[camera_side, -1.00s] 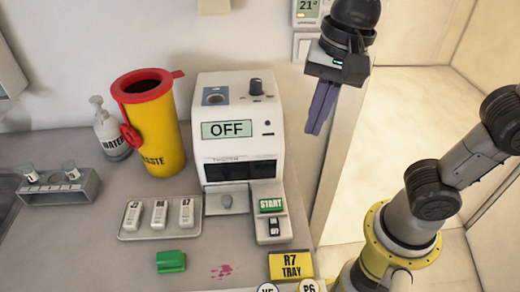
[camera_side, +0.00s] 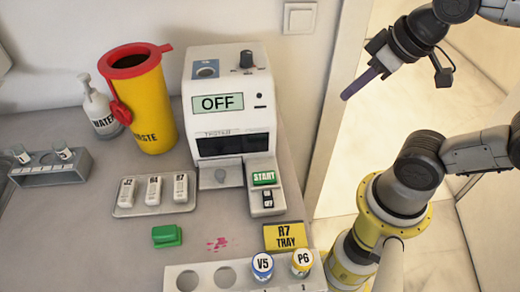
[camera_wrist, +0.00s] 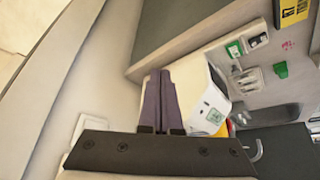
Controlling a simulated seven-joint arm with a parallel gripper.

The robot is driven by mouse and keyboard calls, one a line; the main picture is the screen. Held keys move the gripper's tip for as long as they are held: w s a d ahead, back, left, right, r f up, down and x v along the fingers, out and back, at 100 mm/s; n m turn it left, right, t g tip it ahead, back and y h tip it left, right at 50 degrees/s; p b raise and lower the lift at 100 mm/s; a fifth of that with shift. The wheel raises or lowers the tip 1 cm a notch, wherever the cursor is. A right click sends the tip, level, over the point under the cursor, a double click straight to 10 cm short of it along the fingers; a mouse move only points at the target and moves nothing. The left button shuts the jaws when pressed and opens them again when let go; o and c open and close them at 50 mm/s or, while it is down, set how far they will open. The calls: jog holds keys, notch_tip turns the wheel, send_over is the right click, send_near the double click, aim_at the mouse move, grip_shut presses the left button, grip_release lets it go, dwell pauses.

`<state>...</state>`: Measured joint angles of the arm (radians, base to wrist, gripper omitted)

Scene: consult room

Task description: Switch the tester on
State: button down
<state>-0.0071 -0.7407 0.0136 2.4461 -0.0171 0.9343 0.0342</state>
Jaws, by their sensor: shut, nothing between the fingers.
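The tester (camera_side: 230,110) is a white box at the back of the counter. Its screen (camera_side: 218,103) reads OFF. A dark knob (camera_side: 246,59) sits on its top panel, beside a blue-edged square. On its front right foot are a green START button (camera_side: 264,178) and a small black-and-white switch (camera_side: 268,198). My gripper (camera_side: 347,96) is shut and empty, its purple fingers angled down-left, in the air right of the tester and apart from it. In the wrist view the fingers (camera_wrist: 160,75) are together, with the tester (camera_wrist: 209,112) partly hidden behind them.
A yellow waste bin (camera_side: 152,110), a water bottle (camera_side: 100,112) and a tube rack (camera_side: 50,168) stand left. A cassette tray (camera_side: 125,210), green block (camera_side: 166,237), R7 tray sign (camera_side: 286,237) and vial rack (camera_side: 235,272) lie in front. Pink spots mark the counter. A wall switch (camera_side: 300,18) is behind.

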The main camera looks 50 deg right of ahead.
jog(key=w+a+r+n, duration=0.2)
jog(key=w+a, duration=0.1)
jog(key=a, duration=0.1)
jog(key=n+g+y, duration=0.2)
jog(key=n+g, duration=0.1)
jog(key=n, duration=0.4)
send_over(263, 191)
jog(key=s+d, duration=0.2)
jog(key=s, duration=0.2)
jog(key=x, duration=1.3)
jog(key=shift+d+f, duration=0.2)
jog(key=shift+d, duration=0.15)
jog(key=shift+w+f, duration=0.1)
jog(key=shift+f, duration=0.25)
